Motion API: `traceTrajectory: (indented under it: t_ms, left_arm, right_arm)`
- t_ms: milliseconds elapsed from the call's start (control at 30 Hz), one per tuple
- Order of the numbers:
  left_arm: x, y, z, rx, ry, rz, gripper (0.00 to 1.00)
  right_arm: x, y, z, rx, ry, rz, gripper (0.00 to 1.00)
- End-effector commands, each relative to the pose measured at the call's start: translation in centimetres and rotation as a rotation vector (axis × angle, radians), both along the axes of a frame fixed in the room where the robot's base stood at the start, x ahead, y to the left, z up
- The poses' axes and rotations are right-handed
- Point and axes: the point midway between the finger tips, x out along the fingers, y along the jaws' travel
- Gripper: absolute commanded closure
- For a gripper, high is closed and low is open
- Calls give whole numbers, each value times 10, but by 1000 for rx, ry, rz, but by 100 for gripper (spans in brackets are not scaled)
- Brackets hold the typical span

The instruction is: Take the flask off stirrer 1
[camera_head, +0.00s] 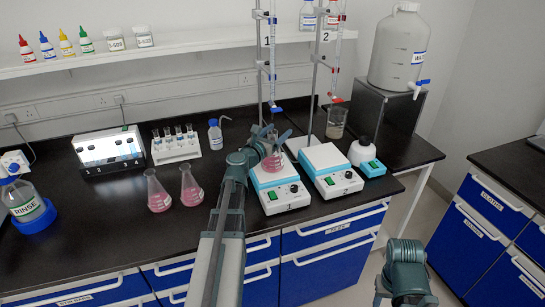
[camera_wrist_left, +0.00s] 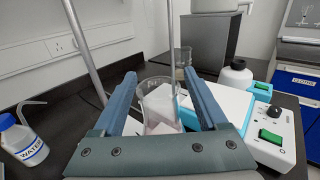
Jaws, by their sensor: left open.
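The flask (camera_head: 271,163) with pink liquid stands on stirrer 1 (camera_head: 284,198), a white unit with a light blue top, under the burette marked 1 (camera_head: 273,60). My left gripper (camera_head: 272,136) is open at the flask, its blue fingers on either side of the glass. Whether the fingers touch the glass I cannot tell. Part of my right arm shows at the lower right, but its gripper does not.
Stirrer 2 (camera_head: 333,180) stands close on the right, with a small beaker (camera_head: 337,122) behind it. Two pink flasks (camera_head: 158,194) stand to the left. A water bottle (camera_head: 215,134) and a tube rack (camera_head: 176,149) are behind.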

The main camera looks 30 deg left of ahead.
Motion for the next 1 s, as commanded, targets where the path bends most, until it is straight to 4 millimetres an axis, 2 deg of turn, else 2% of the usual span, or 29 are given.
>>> traceTrajectory:
  t_ms: [67, 400, 500, 1000]
  left_arm:
    - [-1, 0, 0, 0, 0, 0, 24]
    - [-1, 0, 0, 0, 0, 0, 86]
    - [-1, 0, 0, 0, 0, 0, 100]
    - [-1, 0, 0, 0, 0, 1, 100]
  right_arm:
    - [0, 0, 0, 0, 0, 0, 50]
    - [0, 0, 0, 0, 0, 0, 50]
    - [0, 0, 0, 0, 0, 0, 50]
    - [0, 0, 0, 0, 0, 0, 50]
